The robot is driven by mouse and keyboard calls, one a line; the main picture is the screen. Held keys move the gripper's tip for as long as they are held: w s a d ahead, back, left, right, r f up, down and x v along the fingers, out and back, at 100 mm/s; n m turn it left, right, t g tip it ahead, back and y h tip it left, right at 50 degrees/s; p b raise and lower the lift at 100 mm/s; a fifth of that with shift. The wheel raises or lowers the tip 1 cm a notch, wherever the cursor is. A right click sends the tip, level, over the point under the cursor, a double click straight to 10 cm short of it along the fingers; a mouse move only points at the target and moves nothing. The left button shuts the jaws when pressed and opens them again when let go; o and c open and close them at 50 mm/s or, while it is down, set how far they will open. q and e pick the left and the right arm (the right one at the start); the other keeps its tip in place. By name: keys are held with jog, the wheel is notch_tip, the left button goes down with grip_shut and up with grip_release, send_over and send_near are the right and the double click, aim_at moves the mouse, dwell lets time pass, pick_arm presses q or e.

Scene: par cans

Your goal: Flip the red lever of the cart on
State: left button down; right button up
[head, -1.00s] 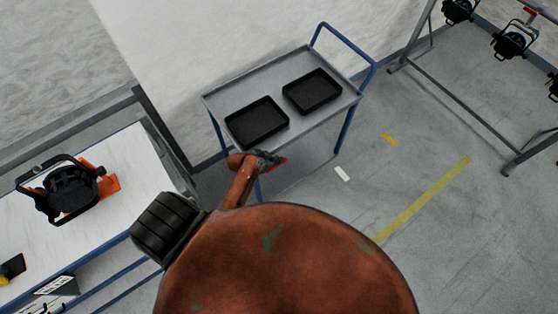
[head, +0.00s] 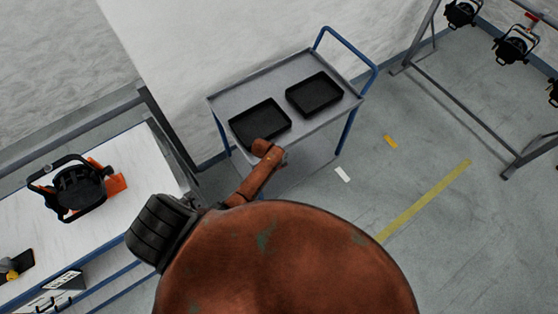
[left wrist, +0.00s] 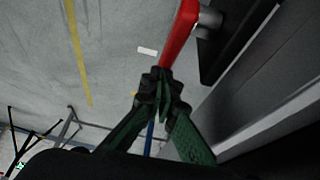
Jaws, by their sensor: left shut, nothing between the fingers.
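The cart (head: 262,86) has a grey top and a blue frame and stands in the upper middle of the head view. The red lever (left wrist: 180,35) shows in the left wrist view, on a grey pivot beside a dark plate. In the head view it cannot be made out behind my arm. My left gripper (left wrist: 161,88) has green fingers with dark tips, shut and empty. Its tips are right by the lever's free end; I cannot tell if they touch. In the head view my left arm reaches to the cart's near side. My right gripper is not in view.
Two black trays (head: 314,94) lie on the cart top. A white table (head: 120,165) with a black lamp (head: 75,188) stands at the left. A metal rack (head: 450,105) with hanging lamps is at the right. The floor between cart and rack is mostly clear.

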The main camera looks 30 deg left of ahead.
pick_arm(q)
jog(key=shift+a+f+g+y, duration=0.15)
jog(key=shift+g+y, duration=0.25)
jog(key=shift+g, duration=0.2)
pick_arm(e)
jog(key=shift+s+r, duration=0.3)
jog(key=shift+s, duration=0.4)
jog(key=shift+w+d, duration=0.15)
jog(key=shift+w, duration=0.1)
pick_arm(q)
jog(key=shift+r+p, duration=0.2)
jog(key=shift+p, duration=0.15)
jog(key=shift+r+p, duration=0.65)
jog(key=shift+p, duration=0.1)
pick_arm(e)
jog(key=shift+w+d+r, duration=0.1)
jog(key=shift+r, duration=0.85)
pick_arm(q)
jog(key=shift+r, duration=0.1)
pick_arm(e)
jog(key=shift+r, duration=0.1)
